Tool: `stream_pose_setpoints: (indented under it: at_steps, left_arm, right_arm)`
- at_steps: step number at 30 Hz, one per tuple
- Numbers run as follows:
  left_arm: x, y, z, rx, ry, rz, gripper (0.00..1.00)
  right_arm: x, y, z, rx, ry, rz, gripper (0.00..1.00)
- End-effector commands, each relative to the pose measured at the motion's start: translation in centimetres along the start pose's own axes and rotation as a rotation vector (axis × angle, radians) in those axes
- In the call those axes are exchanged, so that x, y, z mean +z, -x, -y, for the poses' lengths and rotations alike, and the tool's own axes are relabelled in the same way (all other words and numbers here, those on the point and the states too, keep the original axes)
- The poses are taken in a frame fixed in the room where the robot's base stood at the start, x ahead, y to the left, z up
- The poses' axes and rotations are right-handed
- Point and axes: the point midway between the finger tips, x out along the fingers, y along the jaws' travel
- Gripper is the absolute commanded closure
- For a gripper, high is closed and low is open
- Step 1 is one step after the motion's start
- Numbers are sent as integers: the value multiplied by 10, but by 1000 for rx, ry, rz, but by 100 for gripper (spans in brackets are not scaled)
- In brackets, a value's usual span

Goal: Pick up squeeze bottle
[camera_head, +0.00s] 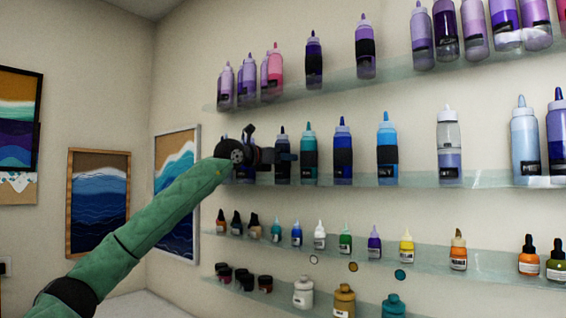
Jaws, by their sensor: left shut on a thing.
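My left gripper (284,157) reaches in from the left at the second shelf from the top. It is shut on a dark squeeze bottle (282,174) with a dark cap, and the jaws cross its middle. The bottle looks upright, in line with its neighbours; I cannot tell whether its base touches the shelf. To its right stand a teal squeeze bottle (308,155), a dark blue one (343,153) and a bright blue one (387,150). Some bottles to its left are mostly hidden behind my gripper and wrist. My right gripper is not in view.
Glass shelves run along the wall; the second shelf (420,182) bears the squeeze bottles. Purple bottles (365,50) stand above. Small dropper bottles (320,236) and jars (303,292) stand below. Framed pictures (98,203) hang at left.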

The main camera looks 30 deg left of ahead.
Motion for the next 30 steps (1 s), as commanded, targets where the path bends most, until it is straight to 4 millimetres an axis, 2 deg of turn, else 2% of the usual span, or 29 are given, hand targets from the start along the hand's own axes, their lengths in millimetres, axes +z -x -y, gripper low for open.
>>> stream_pose_setpoints:
  at_steps: [6,9,21,28,30]
  left_arm:
    - [6,8,2,-1,0,2,83]
    - [20,7,2,-1,1,2,83]
    - [72,8,2,-1,0,3,83]
    - [68,38,8,1,-1,1,83]
    - [68,49,11,0,-2,2,83]
  right_arm:
    - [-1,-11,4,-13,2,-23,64]
    - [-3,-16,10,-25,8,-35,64]
    - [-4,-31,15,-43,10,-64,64]
    - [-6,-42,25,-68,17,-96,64]
    - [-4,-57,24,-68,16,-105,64]
